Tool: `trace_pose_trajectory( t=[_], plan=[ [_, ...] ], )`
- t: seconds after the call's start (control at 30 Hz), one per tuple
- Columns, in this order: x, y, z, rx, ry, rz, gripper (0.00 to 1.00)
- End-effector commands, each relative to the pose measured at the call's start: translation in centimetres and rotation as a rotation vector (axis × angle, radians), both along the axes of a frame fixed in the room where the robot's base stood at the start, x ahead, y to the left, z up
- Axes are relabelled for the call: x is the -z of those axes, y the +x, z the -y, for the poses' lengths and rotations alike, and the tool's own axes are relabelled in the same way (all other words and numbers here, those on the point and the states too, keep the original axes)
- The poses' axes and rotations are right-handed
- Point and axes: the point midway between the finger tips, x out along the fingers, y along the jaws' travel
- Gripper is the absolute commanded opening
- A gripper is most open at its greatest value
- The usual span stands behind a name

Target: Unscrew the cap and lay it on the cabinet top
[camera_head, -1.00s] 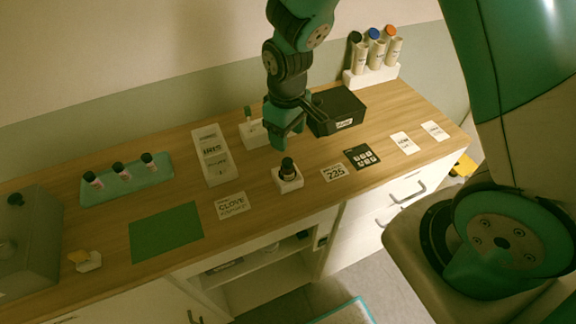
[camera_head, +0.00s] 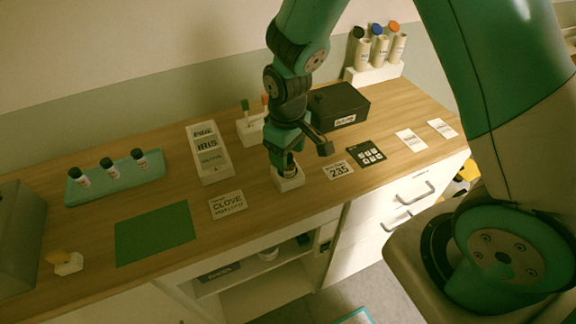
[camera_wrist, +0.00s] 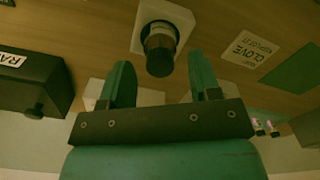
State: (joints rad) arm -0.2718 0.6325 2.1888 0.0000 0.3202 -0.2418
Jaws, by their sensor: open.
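A small bottle with a dark cap (camera_wrist: 159,60) stands in a white square holder (camera_head: 291,184) near the front edge of the wooden cabinet top (camera_head: 330,200). In the wrist view, the cap points toward my gripper, with the bottle's pale label (camera_wrist: 160,32) behind it and the holder around its base. My gripper (camera_head: 286,154) is open and empty, close above the bottle. In the wrist view, the two teal fingers (camera_wrist: 162,76) lie on either side of the cap line, apart from it. In the head view, the fingers hide most of the cap.
A "CLOVE" card (camera_head: 227,205) and a green mat (camera_head: 155,233) lie left of the holder. A "235" card (camera_head: 338,170) lies right. A black box (camera_head: 338,104), a white tray (camera_head: 212,165) and a teal rack (camera_head: 113,180) with three bottles stand around. The mat is bare.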

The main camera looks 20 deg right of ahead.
Motion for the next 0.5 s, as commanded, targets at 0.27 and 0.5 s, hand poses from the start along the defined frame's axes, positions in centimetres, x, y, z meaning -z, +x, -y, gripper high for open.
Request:
trace_pose_trajectory(
  t=[0.27,0.5],
  plan=[
    [-0.1,0.01,0.0,0.398,0.0,0.0,0.57],
    [-0.04,0.0,0.0,0.744,0.0,0.0,0.57]
  ],
)
